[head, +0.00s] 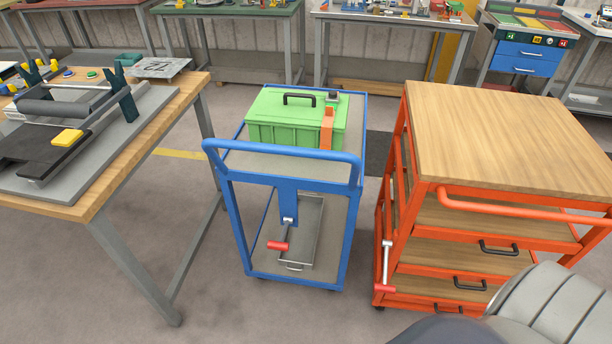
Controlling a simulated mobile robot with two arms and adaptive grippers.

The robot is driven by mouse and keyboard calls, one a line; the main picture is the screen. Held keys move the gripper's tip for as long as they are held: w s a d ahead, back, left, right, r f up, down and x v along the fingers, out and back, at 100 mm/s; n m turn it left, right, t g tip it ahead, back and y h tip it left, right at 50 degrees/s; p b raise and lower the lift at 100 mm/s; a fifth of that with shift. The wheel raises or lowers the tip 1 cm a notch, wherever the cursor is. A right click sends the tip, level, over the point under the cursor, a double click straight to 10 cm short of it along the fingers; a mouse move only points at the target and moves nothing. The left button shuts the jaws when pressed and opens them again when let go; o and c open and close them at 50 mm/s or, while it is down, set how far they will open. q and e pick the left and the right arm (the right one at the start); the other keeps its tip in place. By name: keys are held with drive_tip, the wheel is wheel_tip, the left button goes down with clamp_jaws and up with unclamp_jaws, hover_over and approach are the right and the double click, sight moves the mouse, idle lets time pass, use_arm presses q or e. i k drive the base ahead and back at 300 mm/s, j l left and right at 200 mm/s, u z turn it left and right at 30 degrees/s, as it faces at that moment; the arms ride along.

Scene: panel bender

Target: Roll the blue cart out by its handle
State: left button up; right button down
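The blue cart (228,210) stands upright in the middle, between a workbench and an orange cart. Its blue handle (283,151) is a bar across the near side at the top. A green toolbox (273,120) with a black grip and an orange latch sits on its top shelf. A grey metal tray (305,225) lies on the lower shelf, and a grey lever with a red grip (278,246) hangs at the front. Neither of my grippers shows. A grey rounded part of my own body fills the bottom right corner. Nothing visible touches the handle.
The wooden workbench (190,95) on the left carries a bending tool. An orange cart (392,265) with a wooden top (500,130) and drawers stands close on the right. Benches and a blue drawer cabinet (525,58) line the back. Grey floor (230,310) is clear before the blue cart.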

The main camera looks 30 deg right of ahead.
sight(338, 177)
drive_tip(key=k+z, duration=0.1)
drive_tip(key=z, duration=0.75)
